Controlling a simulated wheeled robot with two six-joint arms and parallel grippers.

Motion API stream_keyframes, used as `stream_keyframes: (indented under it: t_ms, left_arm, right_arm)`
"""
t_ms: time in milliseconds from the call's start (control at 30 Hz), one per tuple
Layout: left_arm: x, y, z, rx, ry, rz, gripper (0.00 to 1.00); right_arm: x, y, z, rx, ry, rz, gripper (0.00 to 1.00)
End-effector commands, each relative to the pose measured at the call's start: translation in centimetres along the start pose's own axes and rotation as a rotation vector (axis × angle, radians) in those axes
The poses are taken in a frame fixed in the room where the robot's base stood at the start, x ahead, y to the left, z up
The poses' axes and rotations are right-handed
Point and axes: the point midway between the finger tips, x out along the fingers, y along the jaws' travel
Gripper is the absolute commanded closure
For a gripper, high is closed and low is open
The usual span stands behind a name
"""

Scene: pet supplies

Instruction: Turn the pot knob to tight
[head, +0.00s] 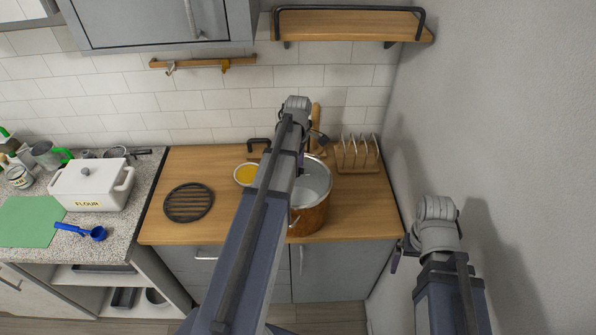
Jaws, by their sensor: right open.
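A copper-coloured pot (312,217) with a pale grey top stands on the wooden counter. My left arm reaches across it from below and hides its left part. I cannot make out a knob on the pot. My left gripper is at the far end of that arm, by the pot's back rim, mostly hidden by the arm; its jaws cannot be read. My right gripper (399,254) is open, to the right of the counter's front corner and apart from the pot. It is small and partly hidden by its own wrist.
A wooden rack (358,168) stands behind the pot on the right, near the wall. A yellow-filled bowl (246,174) and a black round trivet (188,203) lie left of it. A white flour box (92,187) and blue scoop (82,231) are farther left. A shelf (345,27) hangs above.

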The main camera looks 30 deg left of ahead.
Motion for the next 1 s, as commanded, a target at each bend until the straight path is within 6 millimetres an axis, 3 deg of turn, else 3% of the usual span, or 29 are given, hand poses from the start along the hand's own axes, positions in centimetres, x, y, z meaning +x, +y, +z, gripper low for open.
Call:
stream_keyframes:
  t_ms: [267,700,1000]
  left_arm:
    - [0.15,0.00,0.00,0.000,0.000,0.000,0.51]
    - [0.16,-0.01,0.00,0.000,0.000,0.000,1.00]
    - [0.16,-0.02,0.00,0.000,0.000,0.000,1.00]
  right_arm:
    - [0.15,-0.01,-0.01,0.000,0.000,0.000,0.00]
    - [0.15,-0.02,-0.01,0.000,0.000,0.000,0.00]
    - [0.16,-0.02,-0.01,0.000,0.000,0.000,0.00]
